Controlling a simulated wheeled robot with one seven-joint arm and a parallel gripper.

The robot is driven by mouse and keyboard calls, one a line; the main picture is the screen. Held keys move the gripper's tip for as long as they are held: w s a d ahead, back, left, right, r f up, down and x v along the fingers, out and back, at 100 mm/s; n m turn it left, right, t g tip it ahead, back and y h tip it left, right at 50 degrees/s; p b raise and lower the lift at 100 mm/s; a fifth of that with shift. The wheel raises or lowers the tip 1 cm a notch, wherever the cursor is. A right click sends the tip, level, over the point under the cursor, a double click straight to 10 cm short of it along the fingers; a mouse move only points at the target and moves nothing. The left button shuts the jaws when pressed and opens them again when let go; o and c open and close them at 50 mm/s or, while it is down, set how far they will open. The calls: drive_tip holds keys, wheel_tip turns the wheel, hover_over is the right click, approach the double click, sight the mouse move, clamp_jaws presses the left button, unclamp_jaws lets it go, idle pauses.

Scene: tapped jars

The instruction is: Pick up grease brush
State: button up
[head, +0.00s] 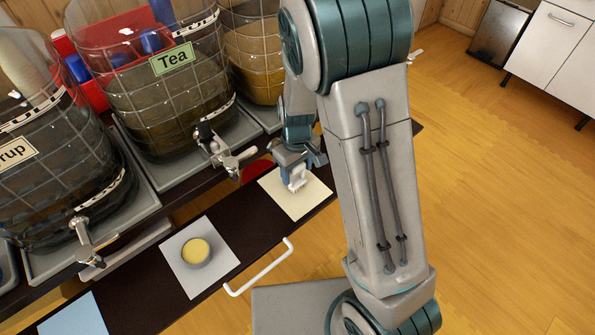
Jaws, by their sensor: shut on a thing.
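My gripper (298,162) points down over a cream square mat (312,203) near the dark counter's front edge. It is shut on a small white piece that I take to be the grease brush (296,181). The brush's lower end is at or just above the mat; I cannot tell whether it touches. Its upper part is hidden between the jaws.
A jar labelled Tea (165,100), with a metal tap (222,152), stands left of my gripper. A syrup jar (50,160) stands further left. A small cup of yellow stuff (196,252) sits on a grey mat (183,275). A white rail (262,268) sticks out at the front.

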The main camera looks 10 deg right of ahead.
wheel_tip(320, 180, up, 4)
drive_tip(key=shift+r+p, duration=0.15)
drive_tip(key=shift+p, duration=0.35)
drive_tip(key=s+d+r+p, duration=0.1)
drive_tip(key=s+d+r, duration=0.5)
drive_tip(key=s, duration=0.4)
drive_tip(key=shift+d+r, duration=0.15)
drive_tip(key=shift+r, duration=0.05)
drive_tip(key=o, duration=0.3)
drive_tip(key=shift+w, duration=0.1)
drive_tip(key=shift+c, duration=0.7)
